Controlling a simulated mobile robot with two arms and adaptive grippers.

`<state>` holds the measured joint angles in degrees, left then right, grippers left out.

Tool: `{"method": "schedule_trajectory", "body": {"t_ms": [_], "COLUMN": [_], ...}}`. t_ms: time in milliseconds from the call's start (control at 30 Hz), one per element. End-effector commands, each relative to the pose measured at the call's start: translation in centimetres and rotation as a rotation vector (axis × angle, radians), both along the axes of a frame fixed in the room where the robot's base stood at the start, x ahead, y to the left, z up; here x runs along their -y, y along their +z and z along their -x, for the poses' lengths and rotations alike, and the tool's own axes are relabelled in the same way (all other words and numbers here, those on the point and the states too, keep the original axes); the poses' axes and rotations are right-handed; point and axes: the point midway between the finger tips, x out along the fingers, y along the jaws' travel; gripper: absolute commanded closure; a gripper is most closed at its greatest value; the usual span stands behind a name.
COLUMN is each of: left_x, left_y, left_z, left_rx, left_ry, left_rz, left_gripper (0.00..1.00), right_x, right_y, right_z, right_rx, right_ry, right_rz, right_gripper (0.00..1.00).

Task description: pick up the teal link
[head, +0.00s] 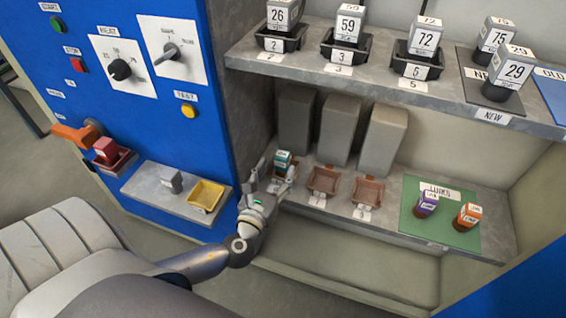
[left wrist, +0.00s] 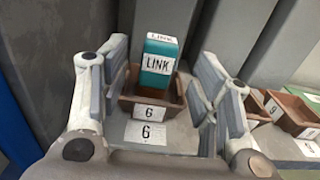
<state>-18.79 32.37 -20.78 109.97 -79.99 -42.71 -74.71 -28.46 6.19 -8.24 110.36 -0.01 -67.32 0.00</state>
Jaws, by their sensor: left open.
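The teal link (head: 283,158) stands upright in a small brown tray marked 6 on the lower grey shelf. It also shows in the left wrist view (left wrist: 157,62), with a white LINK label on its front. My left gripper (head: 270,180) is open, and in the left wrist view its fingers (left wrist: 158,85) stand on either side of the link and its tray, apart from the link. The lower part of the link is hidden by the tray's front wall. My right gripper is not in view.
More brown trays (head: 323,181) stand to the right on the same shelf. A green mat (head: 412,232) holds a purple link (head: 427,204) and an orange link (head: 467,217). Grey blocks (head: 337,128) stand behind the trays. An upper shelf (head: 330,72) overhangs. A yellow tray (head: 206,195) lies left of the gripper.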

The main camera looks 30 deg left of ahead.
Motion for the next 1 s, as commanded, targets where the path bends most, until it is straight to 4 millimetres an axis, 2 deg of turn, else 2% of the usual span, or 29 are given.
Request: {"method": "schedule_trajectory", "body": {"t_ms": [167, 333, 500, 800, 1000], "left_x": [-0.3, -0.9, -1.4, -1.5, -1.5], "left_y": [0.2, 1.0, 0.8, 0.7, 0.7], "left_z": [-1.1, -3.4, -5.2, -5.6, -5.5], "left_rx": [0.002, 0.004, 0.000, -0.002, -0.002], "left_ry": [0.000, 0.001, 0.001, 0.000, 0.000], "left_rz": [0.001, 0.000, 0.000, 0.001, 0.001], "left_gripper": [0.43, 0.43, 0.43, 0.43, 0.67], "right_x": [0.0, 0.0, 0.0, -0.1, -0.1], "right_y": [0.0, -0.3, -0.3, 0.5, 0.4], "right_z": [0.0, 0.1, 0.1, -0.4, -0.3], "right_rx": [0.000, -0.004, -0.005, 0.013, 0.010], "right_ry": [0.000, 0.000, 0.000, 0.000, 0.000], "right_rz": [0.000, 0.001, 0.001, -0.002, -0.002], "right_gripper": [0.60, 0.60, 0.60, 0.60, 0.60]}}
